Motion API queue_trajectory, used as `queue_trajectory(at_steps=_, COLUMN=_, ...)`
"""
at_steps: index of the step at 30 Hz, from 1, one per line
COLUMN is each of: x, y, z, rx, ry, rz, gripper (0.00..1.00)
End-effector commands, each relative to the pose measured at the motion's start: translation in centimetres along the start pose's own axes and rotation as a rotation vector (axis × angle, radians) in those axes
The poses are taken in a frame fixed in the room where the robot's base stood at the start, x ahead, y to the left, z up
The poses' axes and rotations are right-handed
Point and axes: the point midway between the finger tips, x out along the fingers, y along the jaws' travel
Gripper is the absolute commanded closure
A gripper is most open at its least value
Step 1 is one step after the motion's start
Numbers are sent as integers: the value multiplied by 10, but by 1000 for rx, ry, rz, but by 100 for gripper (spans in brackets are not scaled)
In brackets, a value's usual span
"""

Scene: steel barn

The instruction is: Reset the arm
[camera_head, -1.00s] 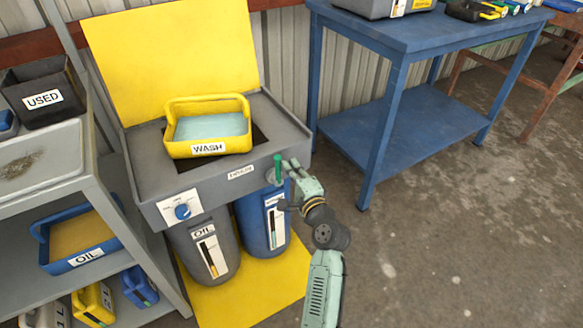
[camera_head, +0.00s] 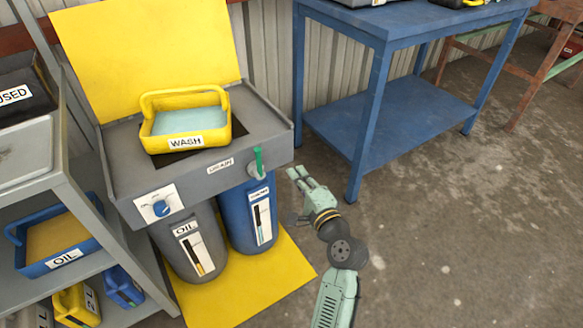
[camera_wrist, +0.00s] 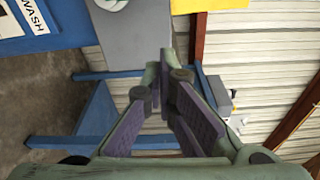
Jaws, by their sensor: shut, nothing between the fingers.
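My arm reaches up from the lower right in the head view. My gripper (camera_head: 297,174) is at its end, to the right of the grey wash station (camera_head: 280,125) and apart from it. The fingers are shut with nothing between them. They also show close up in the wrist view (camera_wrist: 172,92), with the wall and blue table behind. The green lever (camera_head: 259,160) on the station's front right corner stands upright, a little left of my gripper.
A yellow WASH tub (camera_head: 187,146) sits on the station. OIL (camera_head: 190,250) and blue (camera_head: 240,215) drums stand below. A blue table (camera_head: 420,35) stands behind at right. A grey shelf (camera_head: 75,225) with an OIL tray (camera_head: 35,270) is at left. The floor at right is clear.

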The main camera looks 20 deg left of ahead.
Motion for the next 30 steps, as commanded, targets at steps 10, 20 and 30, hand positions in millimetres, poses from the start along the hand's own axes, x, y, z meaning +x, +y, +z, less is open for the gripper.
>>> queue_trajectory(at_steps=10, x=-6, y=0, z=0, rx=0, ry=-1, rz=0, gripper=100)
queue_trajectory(at_steps=20, x=-4, y=-3, z=2, rx=-9, ry=-2, rz=-4, gripper=100)
queue_trajectory(at_steps=30, x=54, y=-159, z=97, rx=-540, ry=-9, rz=-299, gripper=100)
